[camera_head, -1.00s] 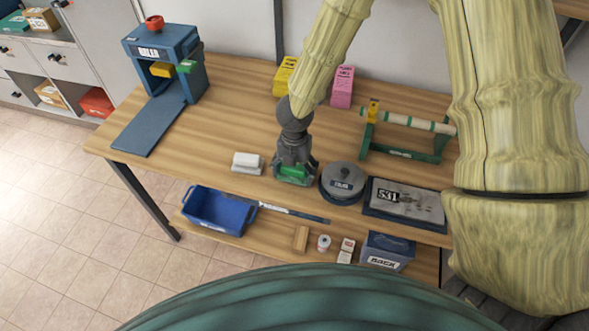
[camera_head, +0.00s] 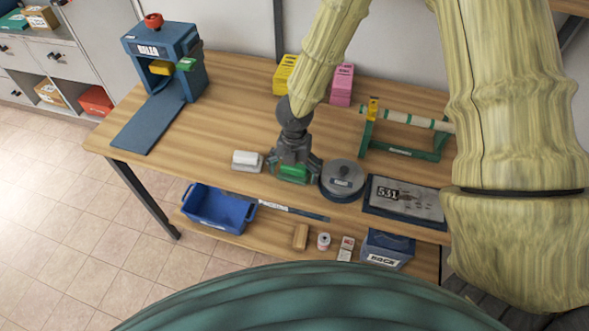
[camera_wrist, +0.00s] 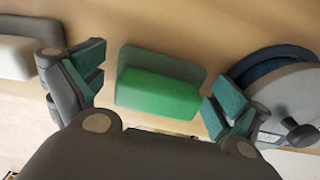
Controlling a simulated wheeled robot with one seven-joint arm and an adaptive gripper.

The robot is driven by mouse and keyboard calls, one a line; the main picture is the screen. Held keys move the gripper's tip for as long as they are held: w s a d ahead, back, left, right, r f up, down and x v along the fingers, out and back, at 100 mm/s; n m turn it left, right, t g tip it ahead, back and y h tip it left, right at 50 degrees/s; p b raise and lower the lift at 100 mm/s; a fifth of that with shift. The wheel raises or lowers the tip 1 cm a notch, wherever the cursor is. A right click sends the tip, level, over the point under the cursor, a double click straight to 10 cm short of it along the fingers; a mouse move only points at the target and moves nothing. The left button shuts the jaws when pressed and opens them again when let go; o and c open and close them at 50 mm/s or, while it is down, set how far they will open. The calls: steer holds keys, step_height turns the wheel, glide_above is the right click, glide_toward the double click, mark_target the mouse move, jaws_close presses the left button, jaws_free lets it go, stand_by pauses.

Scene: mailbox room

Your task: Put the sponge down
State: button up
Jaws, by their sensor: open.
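The sponge is a green block (camera_wrist: 158,92) in the wrist view, with a duller green face behind it. It also shows low between my fingers in the head view (camera_head: 293,173). It appears to rest on the wooden table (camera_head: 235,115), near the front edge. My gripper (camera_wrist: 163,92) is open around it, with one finger on each side. A clear gap shows at the left finger; the right finger is close to the sponge, and I cannot tell whether it touches.
A white block on a grey base (camera_head: 247,160) stands just left of my gripper. A round grey lidded container (camera_head: 342,181) is close on the right, then a dark-framed tray (camera_head: 405,197). A green rack (camera_head: 405,150) stands behind. The table's left-centre is clear.

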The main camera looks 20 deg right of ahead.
step_height(320, 180, up, 12)
steer(key=shift+r+b, duration=0.2)
steer(key=shift+b, duration=0.25)
stand_by(0.6)
